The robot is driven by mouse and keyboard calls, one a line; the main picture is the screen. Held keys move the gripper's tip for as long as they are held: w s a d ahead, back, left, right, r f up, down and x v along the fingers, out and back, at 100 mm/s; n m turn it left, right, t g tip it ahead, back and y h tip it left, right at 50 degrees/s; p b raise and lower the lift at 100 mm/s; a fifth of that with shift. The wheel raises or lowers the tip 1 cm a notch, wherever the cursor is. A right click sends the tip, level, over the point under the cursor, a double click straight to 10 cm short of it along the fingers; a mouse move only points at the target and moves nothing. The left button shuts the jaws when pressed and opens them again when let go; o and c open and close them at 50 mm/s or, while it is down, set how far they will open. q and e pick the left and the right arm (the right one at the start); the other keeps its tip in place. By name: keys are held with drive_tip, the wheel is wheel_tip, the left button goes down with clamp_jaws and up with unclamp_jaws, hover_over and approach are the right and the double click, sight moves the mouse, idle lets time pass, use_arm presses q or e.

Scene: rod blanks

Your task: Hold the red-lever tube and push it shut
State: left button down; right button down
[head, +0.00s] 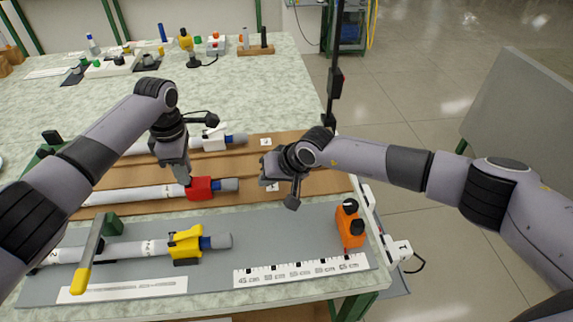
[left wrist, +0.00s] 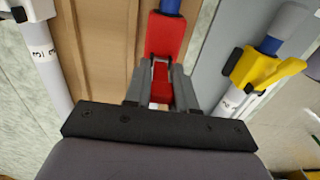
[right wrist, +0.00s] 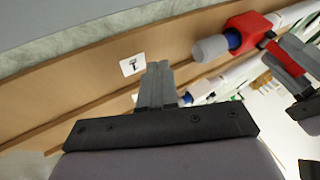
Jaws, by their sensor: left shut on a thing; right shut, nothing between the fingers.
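The red-lever tube lies on the brown board, its white body (head: 135,194) to the left of the red clamp (head: 199,188). A blue section and a grey end (head: 230,185) stick out to the right. My left gripper (head: 182,180) is shut at the clamp's left side; in the left wrist view, its fingers (left wrist: 161,88) close on a red part below the clamp (left wrist: 166,38). My right gripper (head: 268,170) is shut and empty, right of the grey end and apart from it. In the right wrist view, its fingers (right wrist: 156,82) point at bare board, with the grey end (right wrist: 210,48) up and right.
A yellow-lever tube (head: 185,243) lies in front on a grey mat, with a ruler strip (head: 300,270) and an orange device (head: 349,226) to its right. Another white tube (head: 215,142) lies behind. Small items line the back.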

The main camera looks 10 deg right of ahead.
drive_tip(key=v, duration=0.9)
drive_tip(key=shift+r, duration=0.3)
drive_tip(key=shift+s+a, duration=0.1)
use_arm(q)
drive_tip(key=c, duration=0.8)
unclamp_jaws()
drive_tip(key=shift+c, duration=0.2)
